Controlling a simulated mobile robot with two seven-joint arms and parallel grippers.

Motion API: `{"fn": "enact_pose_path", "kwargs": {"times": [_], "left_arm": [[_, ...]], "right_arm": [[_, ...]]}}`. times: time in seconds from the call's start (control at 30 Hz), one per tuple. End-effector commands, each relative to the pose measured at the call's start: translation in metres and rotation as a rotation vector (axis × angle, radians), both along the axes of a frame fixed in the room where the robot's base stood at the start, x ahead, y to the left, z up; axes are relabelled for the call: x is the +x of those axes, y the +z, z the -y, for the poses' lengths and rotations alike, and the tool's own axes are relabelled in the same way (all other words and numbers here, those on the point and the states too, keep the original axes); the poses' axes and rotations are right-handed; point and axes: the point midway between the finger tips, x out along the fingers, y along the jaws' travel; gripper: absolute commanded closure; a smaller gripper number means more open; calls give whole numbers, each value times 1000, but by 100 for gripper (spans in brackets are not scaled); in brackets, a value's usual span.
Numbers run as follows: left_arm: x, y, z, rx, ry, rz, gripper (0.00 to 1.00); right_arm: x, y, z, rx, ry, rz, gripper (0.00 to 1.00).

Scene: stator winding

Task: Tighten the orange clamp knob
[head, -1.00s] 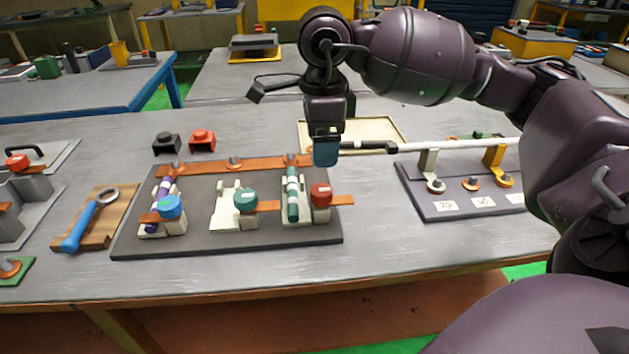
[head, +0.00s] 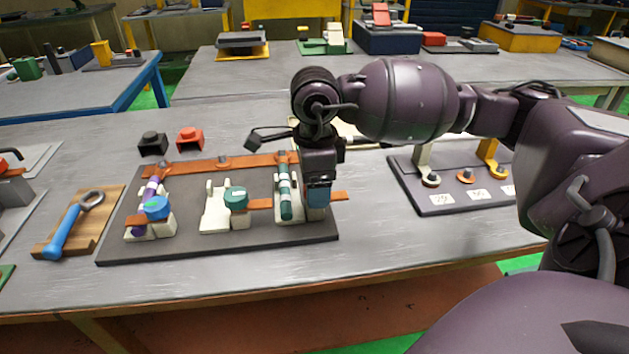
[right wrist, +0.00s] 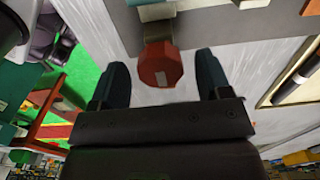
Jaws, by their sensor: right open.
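The red-orange clamp knob (right wrist: 160,65) shows in the right wrist view, many-sided with a pale mark on its face. It sits between the two spread fingertips of my right gripper (right wrist: 162,80), with a gap on each side. In the head view my right gripper (head: 319,192) points down over the right end of the dark board (head: 220,247) and hides this knob. A teal rod (head: 285,195) stands just left of the gripper. My left gripper is out of view.
A teal knob (head: 236,199) and a blue knob (head: 157,208) sit further left on the board. A blue-handled wrench (head: 68,232) lies on a wooden block at left. A dark rack (head: 440,207) stands at right. The table front is clear.

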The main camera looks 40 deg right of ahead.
Motion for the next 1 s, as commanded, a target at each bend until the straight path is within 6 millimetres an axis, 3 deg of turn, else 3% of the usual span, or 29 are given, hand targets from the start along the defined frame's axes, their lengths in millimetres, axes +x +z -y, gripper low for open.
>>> {"fn": "enact_pose_path", "kwargs": {"times": [0.03,0.33,0.67,1.0], "left_arm": [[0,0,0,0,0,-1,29],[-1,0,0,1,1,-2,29],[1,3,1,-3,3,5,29],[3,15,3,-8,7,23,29]], "right_arm": [[0,0,0,0,0,0,32],[0,0,0,0,0,0,77],[0,2,0,2,-50,1,78],[0,4,0,3,-289,6,78]]}}
